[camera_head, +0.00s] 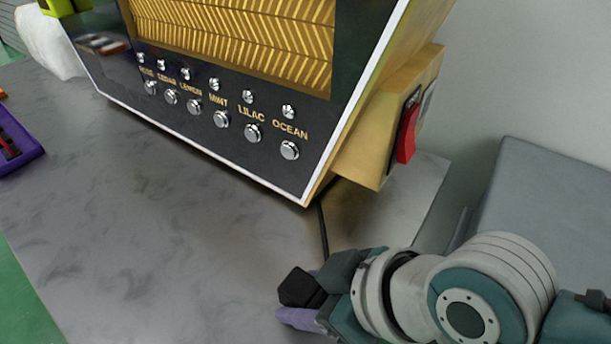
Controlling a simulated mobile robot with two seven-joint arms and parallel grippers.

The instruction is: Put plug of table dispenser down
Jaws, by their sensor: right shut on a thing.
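The table dispenser (250,110) is a black and gold machine with a row of labelled buttons, standing tilted in the picture on the grey marbled table. A thin black cord (323,228) runs from under its right corner down to my right gripper (298,301). My right gripper is shut on the black plug (297,286), low over the front part of the table. Whether the plug touches the table top cannot be told. The far end of the cord is hidden behind the gripper. My left gripper is not in view.
A red switch (407,132) is on the dispenser's gold side. A purple object (14,142) lies at the left table edge. A white object (48,45) and a yellow-green one (60,6) are at top left. The grey table (130,230) is clear left of my gripper.

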